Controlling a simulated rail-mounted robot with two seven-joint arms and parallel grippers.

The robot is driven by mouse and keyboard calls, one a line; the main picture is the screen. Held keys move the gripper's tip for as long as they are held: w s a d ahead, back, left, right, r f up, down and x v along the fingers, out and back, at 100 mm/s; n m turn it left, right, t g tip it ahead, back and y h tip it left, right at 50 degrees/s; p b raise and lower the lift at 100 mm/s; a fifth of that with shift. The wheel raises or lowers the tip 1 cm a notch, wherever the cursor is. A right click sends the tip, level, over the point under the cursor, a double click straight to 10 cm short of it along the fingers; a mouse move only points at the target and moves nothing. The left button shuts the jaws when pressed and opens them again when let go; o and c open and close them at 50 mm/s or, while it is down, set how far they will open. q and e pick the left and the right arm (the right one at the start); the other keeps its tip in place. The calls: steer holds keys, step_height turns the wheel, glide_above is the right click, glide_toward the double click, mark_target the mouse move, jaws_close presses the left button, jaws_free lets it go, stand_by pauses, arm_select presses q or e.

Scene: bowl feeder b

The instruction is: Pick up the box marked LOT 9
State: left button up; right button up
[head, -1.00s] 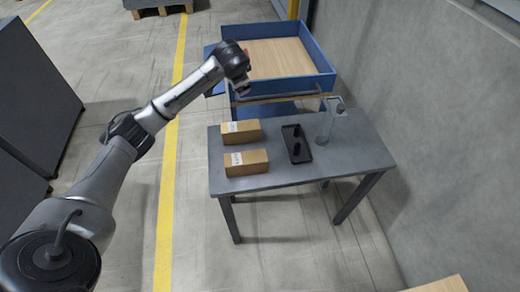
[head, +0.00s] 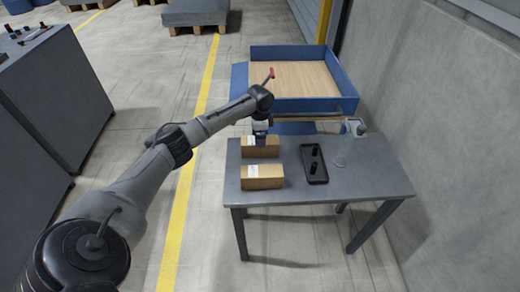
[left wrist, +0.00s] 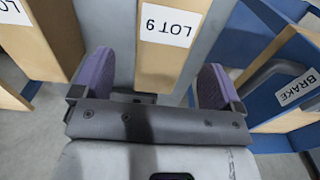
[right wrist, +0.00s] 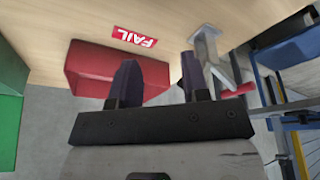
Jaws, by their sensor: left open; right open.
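The box marked LOT 9 (left wrist: 166,65) is a brown carton with a white label, seen in the left wrist view between my open left fingers (left wrist: 156,80). Both fingers stand apart from its sides. In the head view my left gripper (head: 261,133) is over the rear carton (head: 272,151) on the grey table (head: 370,178), hiding part of it. A second carton (head: 262,178) lies in front; a neighbouring carton (left wrist: 48,40) with a cut-off LOT label shows in the left wrist view. My right gripper (right wrist: 158,65) is open and empty in the right wrist view, outside the head view.
A black tray (head: 318,178) with dark parts and a pale stand (head: 345,150) are right of the cartons. A blue-sided cart (head: 345,82) stands behind.

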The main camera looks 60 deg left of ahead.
mark_target(249, 150)
arm_select(q)
steer(key=shift+f, duration=1.2)
step_height(249, 150, down, 4)
steer(key=b, duration=0.2)
steer(key=shift+a+f+b, duration=0.15)
steer(key=shift+b, duration=0.25)
steer(key=shift+f, duration=0.45)
steer(key=shift+c, duration=0.6)
steer(key=shift+r, duration=0.1)
steer(key=c, duration=1.2)
